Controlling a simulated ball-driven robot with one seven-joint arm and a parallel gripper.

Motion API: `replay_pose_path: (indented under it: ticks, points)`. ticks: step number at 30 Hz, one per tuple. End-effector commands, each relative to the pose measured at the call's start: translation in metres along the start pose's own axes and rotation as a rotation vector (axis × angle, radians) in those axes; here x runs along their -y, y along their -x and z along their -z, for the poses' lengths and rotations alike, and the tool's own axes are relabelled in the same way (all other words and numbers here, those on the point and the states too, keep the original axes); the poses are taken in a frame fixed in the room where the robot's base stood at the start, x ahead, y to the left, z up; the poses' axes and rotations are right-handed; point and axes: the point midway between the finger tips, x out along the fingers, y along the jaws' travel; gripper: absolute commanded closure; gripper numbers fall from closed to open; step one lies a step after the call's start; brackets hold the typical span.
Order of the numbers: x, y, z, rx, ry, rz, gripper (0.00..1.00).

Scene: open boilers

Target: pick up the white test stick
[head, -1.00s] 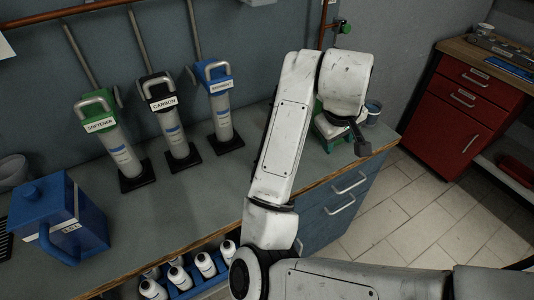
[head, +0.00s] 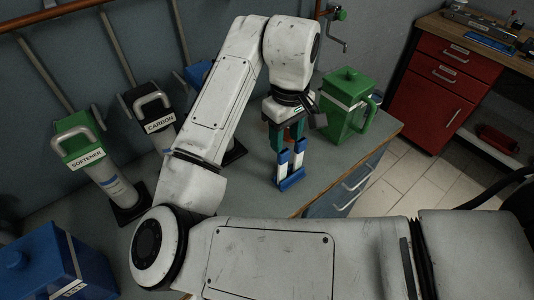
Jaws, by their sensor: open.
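My gripper (head: 291,172) points down over the grey counter (head: 246,190), right of the filter cylinders and in front of the green jug. Its fingers are open; they look blue and white and end close to the counter top. I cannot make out the white test stick as a separate thing. My gripper and arm hide part of the counter there. I cannot tell whether the fingertips touch the counter.
A green lidded jug (head: 346,103) stands close behind my gripper, right. The softener (head: 88,160) and carbon (head: 156,118) cylinders stand left; a blue one (head: 199,72) is partly hidden by my arm. A blue container (head: 55,262) stands front left. Red drawers (head: 440,85) are at right.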

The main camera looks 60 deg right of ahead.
Motion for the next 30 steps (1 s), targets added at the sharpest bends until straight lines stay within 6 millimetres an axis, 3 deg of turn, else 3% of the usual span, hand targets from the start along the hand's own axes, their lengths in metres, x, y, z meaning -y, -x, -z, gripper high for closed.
replay_pose_path:
  ticks: [10, 17, 30]
  points:
    - [0.000, -0.043, -0.001, 0.005, 0.003, -0.001, 0.53]
    - [0.000, -0.059, -0.001, 0.002, 0.000, 0.001, 0.53]
    - [-0.002, -0.107, -0.003, 0.002, 0.001, 0.003, 0.53]
